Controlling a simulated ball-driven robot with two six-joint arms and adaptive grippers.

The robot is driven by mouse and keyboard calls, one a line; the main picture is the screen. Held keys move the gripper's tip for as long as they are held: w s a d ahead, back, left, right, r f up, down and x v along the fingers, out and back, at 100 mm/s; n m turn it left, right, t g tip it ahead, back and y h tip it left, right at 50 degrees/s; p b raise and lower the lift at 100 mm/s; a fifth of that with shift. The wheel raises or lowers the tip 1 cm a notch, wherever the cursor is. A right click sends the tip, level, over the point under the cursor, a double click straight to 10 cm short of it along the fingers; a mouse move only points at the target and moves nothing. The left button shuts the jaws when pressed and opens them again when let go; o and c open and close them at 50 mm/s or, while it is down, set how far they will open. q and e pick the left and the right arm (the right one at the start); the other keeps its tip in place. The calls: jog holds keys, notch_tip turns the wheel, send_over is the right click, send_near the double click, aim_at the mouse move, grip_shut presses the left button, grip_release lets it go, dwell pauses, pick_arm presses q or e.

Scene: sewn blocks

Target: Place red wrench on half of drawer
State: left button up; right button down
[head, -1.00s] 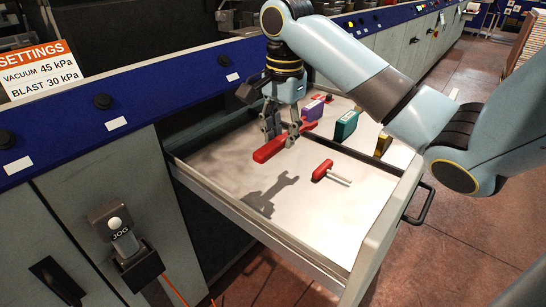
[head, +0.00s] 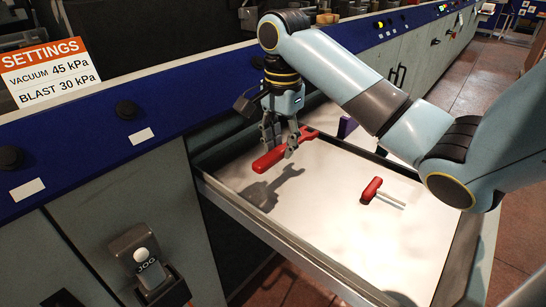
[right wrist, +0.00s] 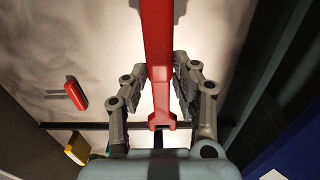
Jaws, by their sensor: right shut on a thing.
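The red wrench (head: 268,160) is held level by my right gripper (head: 281,143) above the open drawer (head: 325,215). Its shadow falls on the drawer's pale floor just below it, so the wrench is clear of the floor. In the right wrist view, the wrench (right wrist: 158,45) runs lengthwise between the two fingers of my right gripper (right wrist: 162,85), which are shut on it. A dark divider (right wrist: 60,126) crosses the drawer in that view. My left gripper is not in view.
A red-handled hex key (head: 372,190) lies on the drawer floor to the right; its handle shows in the wrist view (right wrist: 76,94). A yellow item (right wrist: 77,149) lies beyond the divider. The near drawer floor is bare.

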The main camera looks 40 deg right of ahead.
jog(key=w+f, duration=0.1)
jog(key=w, duration=0.2)
jog(key=w+f, duration=0.1)
jog(key=shift+w+f+b, duration=0.2)
jog(key=shift+f+b, duration=0.15)
jog(key=shift+b, duration=0.05)
jog(key=shift+w+f, duration=0.1)
jog(key=shift+f, duration=0.35)
notch_tip(320, 180, down, 3)
jog(key=shift+f+b, duration=0.15)
jog(key=shift+b, duration=0.25)
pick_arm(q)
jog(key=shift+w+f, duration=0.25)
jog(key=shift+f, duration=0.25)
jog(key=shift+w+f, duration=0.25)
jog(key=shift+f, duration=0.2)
pick_arm(e)
jog(key=c, duration=1)
grip_release()
jog(key=shift+c, duration=0.2)
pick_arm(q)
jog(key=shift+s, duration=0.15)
